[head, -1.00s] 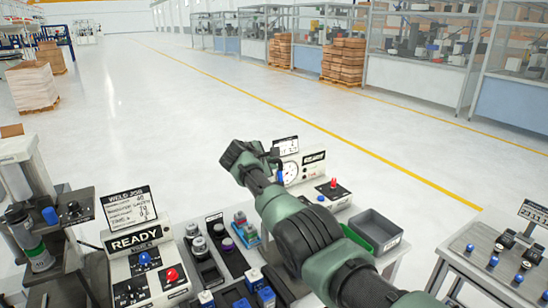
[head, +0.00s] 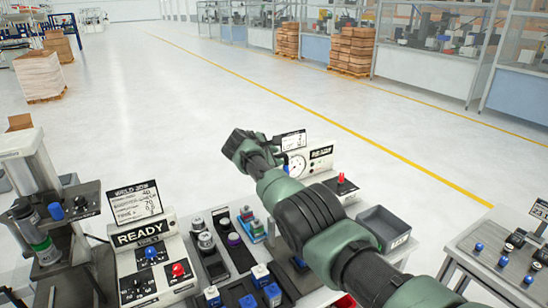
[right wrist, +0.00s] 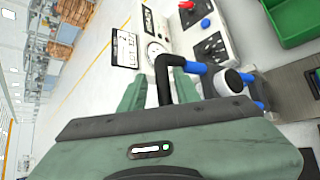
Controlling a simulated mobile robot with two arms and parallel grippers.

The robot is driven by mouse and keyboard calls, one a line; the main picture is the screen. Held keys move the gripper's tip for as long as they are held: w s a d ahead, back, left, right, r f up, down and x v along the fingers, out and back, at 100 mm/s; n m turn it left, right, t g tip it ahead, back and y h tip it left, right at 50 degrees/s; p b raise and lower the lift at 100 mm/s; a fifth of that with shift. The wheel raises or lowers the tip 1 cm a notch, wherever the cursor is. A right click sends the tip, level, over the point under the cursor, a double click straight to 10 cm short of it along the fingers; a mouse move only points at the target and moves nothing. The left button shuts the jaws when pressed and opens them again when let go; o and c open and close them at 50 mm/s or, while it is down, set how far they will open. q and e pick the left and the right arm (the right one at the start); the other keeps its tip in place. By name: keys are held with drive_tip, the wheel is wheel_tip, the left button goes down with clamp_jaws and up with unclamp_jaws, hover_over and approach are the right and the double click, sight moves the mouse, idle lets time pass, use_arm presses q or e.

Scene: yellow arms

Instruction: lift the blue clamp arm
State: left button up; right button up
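The clamp arm shows in the right wrist view as a bent black bar with a blue sleeve (right wrist: 195,68). Its black part runs down between the two green fingers of my right gripper (right wrist: 158,95), with a finger on each side. The fingers look apart, and I see no clear contact with the bar. In the head view my right gripper (head: 244,146) is beyond the bench fixtures, left of the gauge box; it hides most of the clamp there. My left gripper is not in view.
A gauge box (head: 320,160) with a red-knobbed switch stands close to my right gripper. A grey bin (head: 383,228) is at right. A READY panel (head: 138,235) and several coloured parts sit at left and front.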

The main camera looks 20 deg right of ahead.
drive_tip(key=shift+s+d+f, duration=0.2)
drive_tip(key=shift+d+f, duration=0.05)
drive_tip(key=shift+a+r, duration=0.1)
drive_tip(key=shift+p+v, duration=0.9)
drive_tip(key=shift+p, duration=0.25)
drive_tip(key=b+v, duration=0.1)
drive_tip(key=v, duration=0.5)
drive_tip(key=shift+w+a, duration=0.15)
drive_tip(key=shift+a, duration=0.05)
